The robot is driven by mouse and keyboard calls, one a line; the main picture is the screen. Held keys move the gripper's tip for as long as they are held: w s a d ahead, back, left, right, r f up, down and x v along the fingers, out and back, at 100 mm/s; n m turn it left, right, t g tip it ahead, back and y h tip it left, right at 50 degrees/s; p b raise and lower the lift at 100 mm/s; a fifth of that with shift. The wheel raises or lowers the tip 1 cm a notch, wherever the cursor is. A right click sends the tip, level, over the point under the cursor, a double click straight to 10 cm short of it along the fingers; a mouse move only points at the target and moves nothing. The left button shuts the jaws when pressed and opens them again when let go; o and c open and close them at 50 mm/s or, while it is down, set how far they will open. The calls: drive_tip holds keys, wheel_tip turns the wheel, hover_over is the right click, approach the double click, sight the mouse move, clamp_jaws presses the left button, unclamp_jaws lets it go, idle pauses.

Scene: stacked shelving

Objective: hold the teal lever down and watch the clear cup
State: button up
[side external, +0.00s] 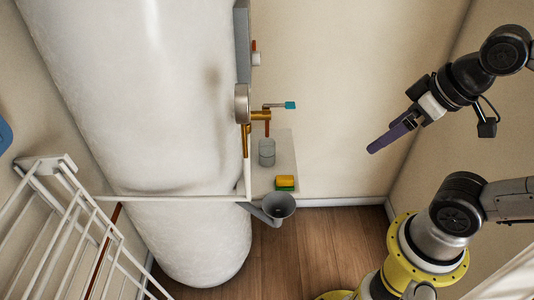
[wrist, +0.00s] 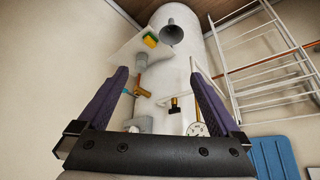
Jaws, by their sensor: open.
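The teal lever (side external: 290,105) sticks out to the right from a brass tap (side external: 260,116) on the white tank. In the wrist view a small teal bit of the lever (wrist: 127,91) shows beside the left finger. The clear cup (side external: 267,153) stands upright on a pale shelf below the tap; it also shows in the wrist view (wrist: 141,61). Its contents are too small to tell. My gripper (side external: 371,151) is to the right of the lever and apart from it. In the wrist view its purple fingers (wrist: 159,74) are spread wide with nothing held.
A yellow and green sponge (side external: 285,183) lies on the shelf (side external: 288,155) in front of the cup. A grey funnel (side external: 279,206) is below the shelf. The white tank (side external: 150,90) fills the left, with a white wire rack (side external: 75,215) near it. Space between gripper and tap looks clear.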

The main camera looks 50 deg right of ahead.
drive_tip(key=c, duration=0.5)
drive_tip(key=shift+s+m, duration=0.25)
drive_tip(key=shift+m, duration=0.95)
drive_tip(key=c, duration=0.4)
drive_tip(key=r+m, duration=0.1)
drive_tip(key=w+r+m, duration=0.1)
drive_tip(key=r+m, duration=0.1)
drive_tip(key=w+r+m, duration=0.1)
drive_tip(key=r+m, duration=0.1)
clamp_jaws()
drive_tip(key=w+d+r+m+g, duration=0.15)
drive_tip(key=w+r+m, duration=0.25)
drive_tip(key=w+m, duration=0.5)
drive_tip(key=w+d+r+m+g, duration=0.1)
drive_tip(key=w+d+r+m, duration=0.2)
drive_tip(key=w+r+m, duration=0.55)
drive_tip(key=w+d+f+m+g, duration=0.1)
drive_tip(key=w+d+f, duration=0.3)
drive_tip(key=w+f, duration=0.3)
drive_tip(key=w+d+f+m+g, duration=0.1)
drive_tip(key=w+d+f, duration=0.3)
drive_tip(key=w+f, duration=0.4)
drive_tip(key=shift+d+f+g, duration=0.3)
drive_tip(key=shift+f+g, duration=0.25)
drive_tip(key=shift+f, duration=0.4)
